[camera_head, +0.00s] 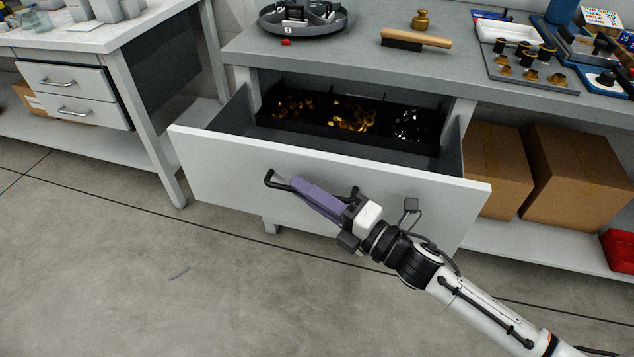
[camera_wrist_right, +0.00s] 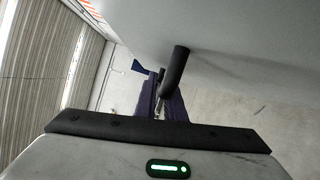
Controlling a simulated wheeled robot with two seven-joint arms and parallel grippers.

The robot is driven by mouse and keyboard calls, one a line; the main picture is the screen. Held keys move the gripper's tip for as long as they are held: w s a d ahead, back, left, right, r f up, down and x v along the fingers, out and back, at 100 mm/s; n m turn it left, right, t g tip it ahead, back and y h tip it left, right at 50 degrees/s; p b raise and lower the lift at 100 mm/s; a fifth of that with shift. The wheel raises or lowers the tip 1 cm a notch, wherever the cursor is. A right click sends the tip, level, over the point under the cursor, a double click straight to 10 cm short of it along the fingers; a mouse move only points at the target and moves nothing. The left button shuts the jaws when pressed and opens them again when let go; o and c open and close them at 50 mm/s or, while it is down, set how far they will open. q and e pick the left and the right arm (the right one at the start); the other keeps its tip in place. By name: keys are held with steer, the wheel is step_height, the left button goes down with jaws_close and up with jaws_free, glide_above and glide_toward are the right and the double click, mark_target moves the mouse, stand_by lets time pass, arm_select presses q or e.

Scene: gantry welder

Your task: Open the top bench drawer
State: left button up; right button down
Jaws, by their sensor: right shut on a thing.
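The top bench drawer (camera_head: 330,186) is a wide white-fronted drawer under the grey bench, pulled well out. Its inside shows a dark divided tray (camera_head: 262,118) with brass and silver small parts. A black bar handle (camera_head: 273,181) is on its front; it also shows in the right wrist view (camera_wrist_right: 176,70). My right gripper (camera_head: 293,183) has purple fingers and is shut on the handle near its left part. In the right wrist view the purple fingers (camera_wrist_right: 163,100) are at the handle, close to the drawer front. My left gripper is not in view.
On the bench stand a round grey tray (camera_head: 303,22), a wooden-handled brush (camera_head: 416,39) and a brass weight (camera_head: 420,19). Cardboard boxes (camera_head: 571,178) sit on the lower shelf at right. Another bench with two drawers (camera_head: 68,92) stands at left.

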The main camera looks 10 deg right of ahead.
steer(key=c, duration=1.8)
jaws_free()
steer(key=shift+d, duration=0.1)
steer(key=shift+c, duration=0.2)
steer(key=shift+s+d+f, duration=0.1)
steer(key=shift+s+d, duration=0.15)
steer(key=shift+s, duration=0.05)
steer(key=v, duration=0.9)
steer(key=shift+s, duration=0.2)
steer(key=shift+d, duration=0.1)
